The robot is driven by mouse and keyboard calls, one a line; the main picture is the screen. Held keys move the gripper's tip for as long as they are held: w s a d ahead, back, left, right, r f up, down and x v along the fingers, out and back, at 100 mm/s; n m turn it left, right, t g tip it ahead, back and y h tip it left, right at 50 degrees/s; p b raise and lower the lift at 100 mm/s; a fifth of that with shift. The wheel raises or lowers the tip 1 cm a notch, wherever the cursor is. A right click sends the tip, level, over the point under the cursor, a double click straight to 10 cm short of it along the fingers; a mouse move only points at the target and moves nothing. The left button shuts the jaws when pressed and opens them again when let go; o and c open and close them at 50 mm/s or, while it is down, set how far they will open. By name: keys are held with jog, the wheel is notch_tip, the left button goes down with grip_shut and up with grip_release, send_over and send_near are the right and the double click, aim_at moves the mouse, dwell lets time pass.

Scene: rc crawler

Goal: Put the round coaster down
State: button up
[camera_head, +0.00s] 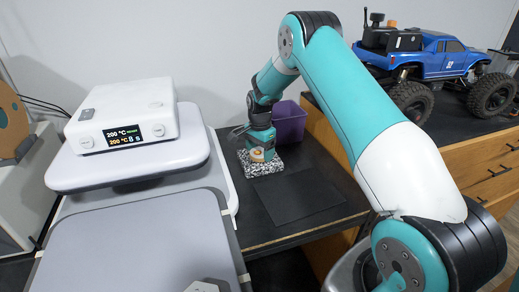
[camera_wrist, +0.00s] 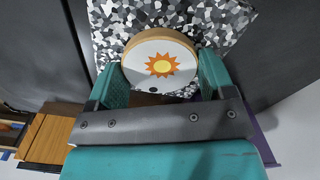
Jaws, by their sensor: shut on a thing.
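The round coaster (camera_wrist: 160,68) is a white disc with a tan rim and an orange and yellow sun on its face. My gripper (camera_wrist: 162,80) is shut on it, one finger on each side. In the head view, my gripper (camera_head: 260,150) points down with the coaster (camera_head: 257,155) at its tip, over a black-and-white speckled mat (camera_head: 266,171). The speckled mat (camera_wrist: 222,18) also shows behind the coaster in the wrist view. I cannot tell whether the coaster touches it.
A purple bin (camera_head: 289,122) stands just behind my gripper. A dark flat sheet (camera_head: 300,197) lies in front of the mat on the dark table. A white device with a display (camera_head: 124,115) is at the left. A blue RC crawler (camera_head: 440,55) stands on the bench at the right.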

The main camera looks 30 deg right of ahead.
aim_at(259, 153)
jog(key=shift+f, duration=0.1)
jog(key=o, duration=0.9)
notch_tip(259, 153, up, 12)
jog(key=b, duration=0.4)
jog(key=s+a+r+n, duration=0.6)
jog(key=s+a+n, duration=0.1)
jog(key=a, duration=0.4)
jog(key=s+a+r+n+y, duration=0.1)
jog(key=s+a+n, duration=0.4)
jog(key=s, duration=0.4)
jog(key=s+a+n+y, duration=0.1)
jog(key=s+a+n, duration=0.4)
jog(key=s, duration=0.5)
jog(key=s+a+r+n+y, duration=0.1)
jog(key=s+a+n+y, duration=0.1)
jog(key=s+a+n, duration=0.4)
jog(key=s, duration=0.4)
jog(key=shift+r, duration=0.35)
